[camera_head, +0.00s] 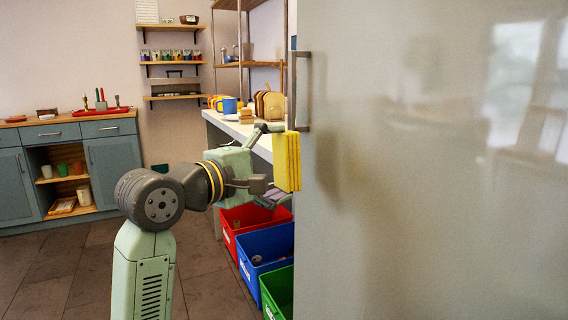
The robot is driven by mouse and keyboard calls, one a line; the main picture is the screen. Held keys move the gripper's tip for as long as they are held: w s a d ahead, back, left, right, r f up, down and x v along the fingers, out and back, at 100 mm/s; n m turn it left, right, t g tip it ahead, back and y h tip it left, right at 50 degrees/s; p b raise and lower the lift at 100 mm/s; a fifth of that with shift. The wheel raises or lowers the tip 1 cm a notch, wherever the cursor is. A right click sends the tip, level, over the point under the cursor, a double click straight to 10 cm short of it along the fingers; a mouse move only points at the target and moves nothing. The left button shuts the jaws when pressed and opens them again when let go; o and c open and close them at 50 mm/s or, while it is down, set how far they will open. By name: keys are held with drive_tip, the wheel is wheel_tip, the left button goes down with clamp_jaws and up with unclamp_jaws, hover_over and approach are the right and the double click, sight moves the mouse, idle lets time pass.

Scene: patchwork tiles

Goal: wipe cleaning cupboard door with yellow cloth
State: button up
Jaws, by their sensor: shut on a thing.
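The yellow cloth (286,161) is a folded, upright pad in the middle of the view. My gripper (272,163) is shut on it, with one finger above and one below. The large grey, glossy cupboard door (430,170) fills the right side, with a vertical metal handle (303,92) near its left edge. The cloth is beside the door's left edge, just below the handle. I cannot tell whether cloth and door touch.
Red (250,215), blue (265,247) and green (278,290) bins stand on the floor left of the door. A white counter (232,127) with bread and a blue mug is behind my arm. Blue-grey cabinets (112,158) stand far left. The tiled floor at left is clear.

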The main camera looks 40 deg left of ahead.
drive_tip(key=shift+s+a+b, duration=0.2)
drive_tip(key=shift+s+a, duration=0.1)
drive_tip(key=shift+s, duration=0.4)
drive_tip(key=shift+s+a+b, duration=0.15)
drive_tip(key=shift+s+a, duration=0.1)
drive_tip(key=shift+s, duration=0.4)
